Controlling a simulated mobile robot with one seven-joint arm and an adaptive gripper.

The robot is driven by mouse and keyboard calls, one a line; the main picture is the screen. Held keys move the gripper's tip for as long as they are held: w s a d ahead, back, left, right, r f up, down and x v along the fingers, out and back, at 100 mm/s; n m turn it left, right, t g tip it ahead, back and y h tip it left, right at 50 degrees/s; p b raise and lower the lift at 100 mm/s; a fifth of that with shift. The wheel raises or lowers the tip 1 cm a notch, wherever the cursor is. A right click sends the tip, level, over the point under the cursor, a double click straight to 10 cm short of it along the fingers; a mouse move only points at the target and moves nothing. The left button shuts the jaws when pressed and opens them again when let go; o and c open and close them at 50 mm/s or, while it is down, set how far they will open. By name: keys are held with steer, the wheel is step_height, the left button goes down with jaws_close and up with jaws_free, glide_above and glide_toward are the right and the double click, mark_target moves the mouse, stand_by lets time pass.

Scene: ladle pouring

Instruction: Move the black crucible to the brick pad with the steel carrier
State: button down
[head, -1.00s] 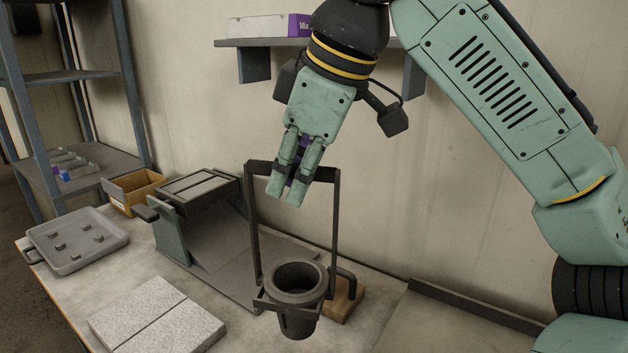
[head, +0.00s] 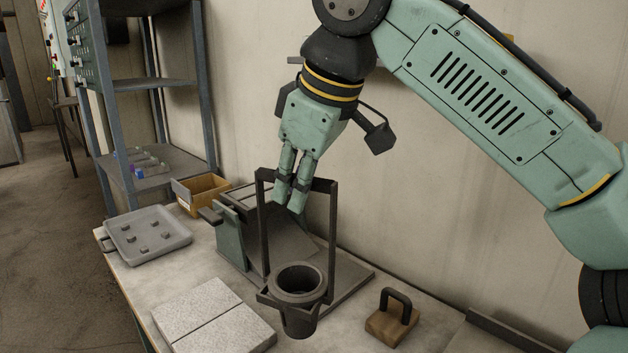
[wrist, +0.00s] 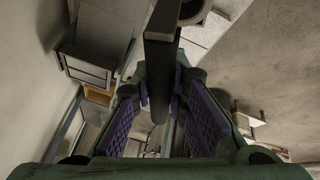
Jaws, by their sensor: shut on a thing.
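My gripper (head: 288,205) is shut on the top bar of the dark steel carrier (head: 334,235). The carrier hangs upright below the fingers, and its bar also shows between the pads in the wrist view (wrist: 160,55). The black crucible (head: 300,277) sits upright in the carrier's lower ring, its open mouth facing up. It appears held above the bench, though the exact gap is hard to tell. The brick pad (head: 205,312), pale speckled slabs side by side, lies to the left of the crucible and apart from it.
A wooden block with a black handle (head: 390,322) stands right of the crucible. Behind is a dark stand on a grey plate (head: 352,283). A shelf rack (head: 150,82) stands behind.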

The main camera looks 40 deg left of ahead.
mark_target(267, 169)
steer(key=shift+s+a+r+p, duration=0.1)
steer(key=shift+s+a+p, duration=0.15)
steer(key=shift+a, duration=0.5)
steer(key=shift+s+a+p, duration=0.1)
steer(key=shift+a+p, duration=0.2)
steer(key=shift+a, duration=0.5)
steer(key=shift+s+a+r+p, duration=0.1)
steer(key=shift+s+a+p, duration=0.15)
steer(key=shift+a, duration=0.5)
steer(key=shift+s+a, duration=1.7)
steer(key=shift+a, duration=6.95)
steer(key=shift+f+b, duration=3.25)
steer(key=shift+f, duration=3.3)
steer(key=s+d+r+p, duration=0.1)
steer(key=s+r, duration=0.1)
steer(key=s, duration=0.4)
steer(key=s+d+r+p, duration=0.1)
steer(key=s+r+p, duration=0.1)
steer(key=s, duration=0.4)
steer(key=shift+d+r+p, duration=0.3)
steer(key=shift+d, duration=0.05)
steer(key=shift+s, duration=0.1)
